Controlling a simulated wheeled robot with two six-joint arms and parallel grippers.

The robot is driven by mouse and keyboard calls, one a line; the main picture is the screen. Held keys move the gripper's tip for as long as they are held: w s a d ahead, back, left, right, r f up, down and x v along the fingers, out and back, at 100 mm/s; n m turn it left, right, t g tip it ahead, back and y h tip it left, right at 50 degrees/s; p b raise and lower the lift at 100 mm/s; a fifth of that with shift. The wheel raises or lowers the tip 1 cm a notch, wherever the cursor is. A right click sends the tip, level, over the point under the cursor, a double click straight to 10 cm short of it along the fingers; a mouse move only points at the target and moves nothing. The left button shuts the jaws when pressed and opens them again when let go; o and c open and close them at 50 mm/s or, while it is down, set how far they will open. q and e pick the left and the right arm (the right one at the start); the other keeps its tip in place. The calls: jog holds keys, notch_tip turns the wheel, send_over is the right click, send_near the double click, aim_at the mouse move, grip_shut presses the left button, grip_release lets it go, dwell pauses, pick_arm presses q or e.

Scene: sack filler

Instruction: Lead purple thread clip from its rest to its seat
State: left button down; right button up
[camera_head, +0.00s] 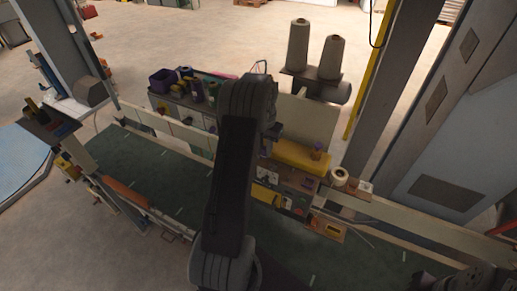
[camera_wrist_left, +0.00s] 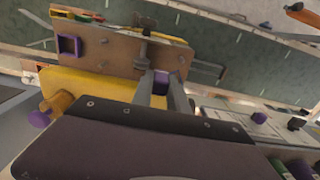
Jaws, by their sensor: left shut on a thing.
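My left gripper (camera_wrist_left: 161,84) is shut on a small purple piece, the purple thread clip (camera_wrist_left: 162,79), which shows between its two fingers in the left wrist view. In the head view my left gripper (camera_head: 270,138) is at the left end of the yellow housing, and my wrist hides most of it; I cannot make out the clip there. A purple square frame (camera_wrist_left: 68,45) is on a brown panel (camera_wrist_left: 112,52) beyond the fingers, apart from the held clip. Whether the clip touches the panel is unclear.
The yellow housing (camera_head: 300,156) carries an orange knob with a purple top (camera_head: 317,150). Two thread cones (camera_head: 298,45) stand behind. The green belt (camera_head: 170,180) is mostly bare.

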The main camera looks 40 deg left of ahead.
pick_arm(q)
jog(key=shift+w+d, duration=0.1)
jog(key=shift+d, duration=0.8)
jog(key=shift+w+d+f+b, duration=0.15)
jog(key=shift+d+b, duration=0.35)
jog(key=shift+d, duration=0.05)
jog(key=d, duration=0.3)
jog(key=shift+w+d+b, duration=0.25)
jog(key=shift+w+b, duration=0.1)
jog(key=shift+w, duration=0.05)
jog(key=shift+w+d+b, duration=0.15)
jog(key=shift+d, duration=0.45)
jog(key=shift+w+d+b, duration=0.15)
jog(key=shift+d, duration=0.45)
jog(key=shift+w+d, duration=0.15)
jog(key=shift+d, duration=0.45)
jog(key=shift+w+d, duration=0.15)
jog(key=shift+d, duration=0.4)
jog(key=shift+a+f+b, duration=0.1)
jog(key=shift+f+b, duration=1.5)
jog(key=shift+f, duration=0.7)
